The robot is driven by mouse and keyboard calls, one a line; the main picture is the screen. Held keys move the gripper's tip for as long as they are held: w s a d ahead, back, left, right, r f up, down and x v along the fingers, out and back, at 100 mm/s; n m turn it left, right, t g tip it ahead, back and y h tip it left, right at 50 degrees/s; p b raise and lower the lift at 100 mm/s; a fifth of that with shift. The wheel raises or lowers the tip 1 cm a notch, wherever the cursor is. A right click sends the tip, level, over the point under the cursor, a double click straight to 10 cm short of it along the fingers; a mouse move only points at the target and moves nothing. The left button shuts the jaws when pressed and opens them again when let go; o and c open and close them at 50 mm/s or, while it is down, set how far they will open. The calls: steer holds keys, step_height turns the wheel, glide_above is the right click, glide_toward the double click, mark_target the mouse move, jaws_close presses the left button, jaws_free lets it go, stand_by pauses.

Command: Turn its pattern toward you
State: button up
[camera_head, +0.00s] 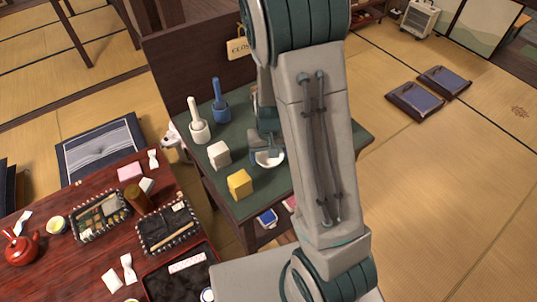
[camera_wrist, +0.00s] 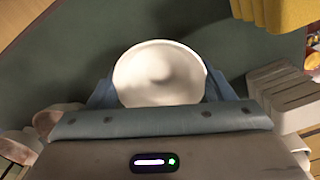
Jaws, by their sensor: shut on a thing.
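A white round cup or bowl (camera_head: 268,159) is on the dark green tabletop (camera_head: 262,205), partly hidden behind my arm. In the wrist view its pale, empty-looking inside (camera_wrist: 158,72) faces the camera. My gripper (camera_head: 264,145) is shut on it, with a blue-grey finger at each side of the bowl in the wrist view (camera_wrist: 160,90). I cannot make out a pattern on it; most of its outer wall is hidden. I cannot tell whether its base touches the tabletop.
A yellow block (camera_head: 240,185) and a cream block (camera_head: 219,154) stand near the bowl. A white holder (camera_head: 200,132) and a blue holder (camera_head: 219,111), each with an upright handle, stand farther left.

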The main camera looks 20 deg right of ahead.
steer(key=shift+f, duration=0.3)
steer(key=o, duration=1.1)
steer(key=shift+c, duration=0.2)
steer(key=shift+r, duration=0.15)
steer(key=shift+r+p, duration=1.75)
steer(key=shift+r, duration=0.65)
steer(key=shift+r, duration=0.35)
steer(key=s+r+t, duration=0.1)
steer(key=s+r, duration=0.6)
steer(key=r, duration=0.3)
steer(key=s+r+t, duration=0.2)
steer(key=s+r, duration=0.5)
steer(key=r, duration=0.2)
steer(key=shift+a+r+n, duration=0.15)
steer(key=shift+r+n, duration=0.2)
steer(key=shift+n, duration=0.05)
